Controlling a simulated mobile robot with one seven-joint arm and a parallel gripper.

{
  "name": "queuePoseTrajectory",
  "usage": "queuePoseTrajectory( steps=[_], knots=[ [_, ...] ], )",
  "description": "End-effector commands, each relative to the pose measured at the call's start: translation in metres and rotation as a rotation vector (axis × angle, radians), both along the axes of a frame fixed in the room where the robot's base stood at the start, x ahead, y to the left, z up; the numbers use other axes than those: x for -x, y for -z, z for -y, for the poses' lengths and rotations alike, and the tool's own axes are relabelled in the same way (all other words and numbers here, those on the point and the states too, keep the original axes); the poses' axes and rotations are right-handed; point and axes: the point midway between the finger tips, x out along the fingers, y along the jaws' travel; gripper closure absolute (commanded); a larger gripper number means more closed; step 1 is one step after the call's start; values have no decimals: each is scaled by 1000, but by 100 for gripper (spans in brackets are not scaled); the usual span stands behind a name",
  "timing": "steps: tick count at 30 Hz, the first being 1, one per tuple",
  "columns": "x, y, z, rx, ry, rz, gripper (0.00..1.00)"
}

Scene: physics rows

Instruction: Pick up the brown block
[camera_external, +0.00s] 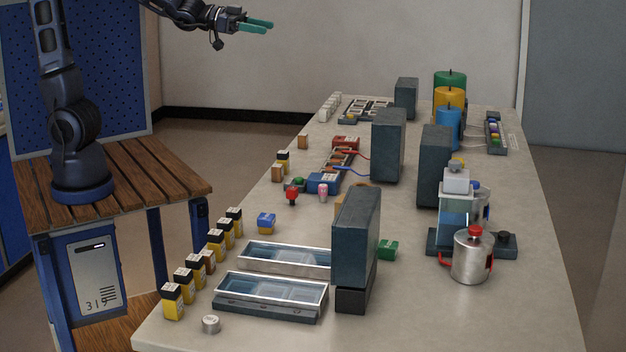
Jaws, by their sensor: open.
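Small brown blocks sit along the left edge of the long table: one (303,142) farther back, and another (278,174) nearer, beside a yellow and black bottle. A tan-brown piece (343,198) shows partly behind a tall dark slab; its full shape is hidden. I cannot tell which of these is the brown block meant. My gripper (262,26) has teal fingers, is open and empty, and is held high, up and to the left of the table, well apart from all the blocks.
Tall dark slabs (388,145) stand along the table's middle. Glass-topped trays (270,293) and yellow bottles (172,302) fill the near left. A kettle-like pot (471,257) and coloured cylinders (449,122) stand at the right and back. The table's near right is clear.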

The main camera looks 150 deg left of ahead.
Motion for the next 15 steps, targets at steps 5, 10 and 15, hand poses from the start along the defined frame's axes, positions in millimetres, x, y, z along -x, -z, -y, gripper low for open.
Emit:
queuePoseTrajectory(
  steps=[5, 10, 15],
  knots=[
    [53, 9, -37, -50, -7, 68, 45],
    [95, 17, -54, -78, 12, 123, 45],
    [132, 25, -60, -88, 33, 169, 45]
  ],
)
